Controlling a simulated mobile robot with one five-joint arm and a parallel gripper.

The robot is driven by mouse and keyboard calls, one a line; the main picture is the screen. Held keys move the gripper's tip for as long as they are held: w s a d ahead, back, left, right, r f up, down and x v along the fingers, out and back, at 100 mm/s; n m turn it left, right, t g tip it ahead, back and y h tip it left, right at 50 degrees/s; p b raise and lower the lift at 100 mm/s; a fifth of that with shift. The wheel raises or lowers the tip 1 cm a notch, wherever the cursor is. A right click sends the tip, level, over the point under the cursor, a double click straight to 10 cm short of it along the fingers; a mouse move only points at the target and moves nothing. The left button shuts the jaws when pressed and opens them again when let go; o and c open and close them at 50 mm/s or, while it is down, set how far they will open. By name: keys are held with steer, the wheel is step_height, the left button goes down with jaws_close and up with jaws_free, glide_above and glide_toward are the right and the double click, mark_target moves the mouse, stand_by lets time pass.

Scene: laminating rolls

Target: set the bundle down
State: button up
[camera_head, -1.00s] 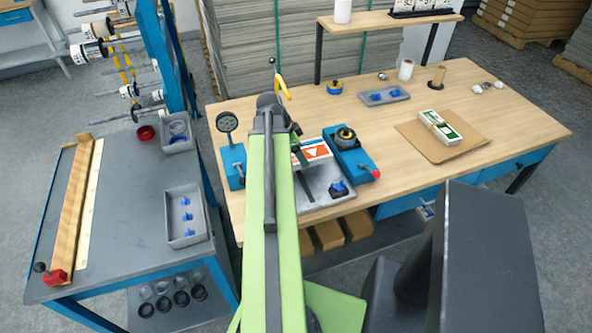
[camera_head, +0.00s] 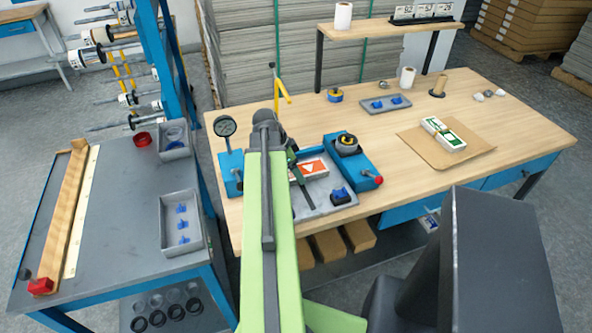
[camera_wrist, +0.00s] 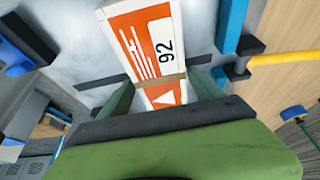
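The bundle is an orange and white block, marked 92 in the wrist view (camera_wrist: 152,42) and showing a white triangle in the head view (camera_head: 311,168). It is at the grey plate (camera_head: 316,201) of the blue fixture on the bench. My gripper (camera_wrist: 163,88) has its green fingers at the two sides of the bundle and appears shut on it. Its underside is hidden, so I cannot tell whether it touches the plate. In the head view my arm hides most of the gripper and part of the bundle.
A blue unit with a dark knob (camera_head: 347,143) stands just right of the bundle, and a dial gauge (camera_head: 225,127) at left. A green and white bundle (camera_head: 443,133) lies on brown cardboard (camera_head: 475,143). A side table (camera_head: 125,192) stands at left. The bench's right front is clear.

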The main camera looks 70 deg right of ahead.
steer(key=shift+o, duration=1)
steer(key=shift+r, duration=0.1)
steer(key=shift+r+p, duration=0.3)
steer(key=shift+p, duration=0.1)
steer(key=p+v, duration=1)
steer(key=v, duration=0.1)
steer(key=shift+r, duration=0.2)
steer(key=shift+w+a, duration=0.1)
steer(key=shift+a, duration=0.05)
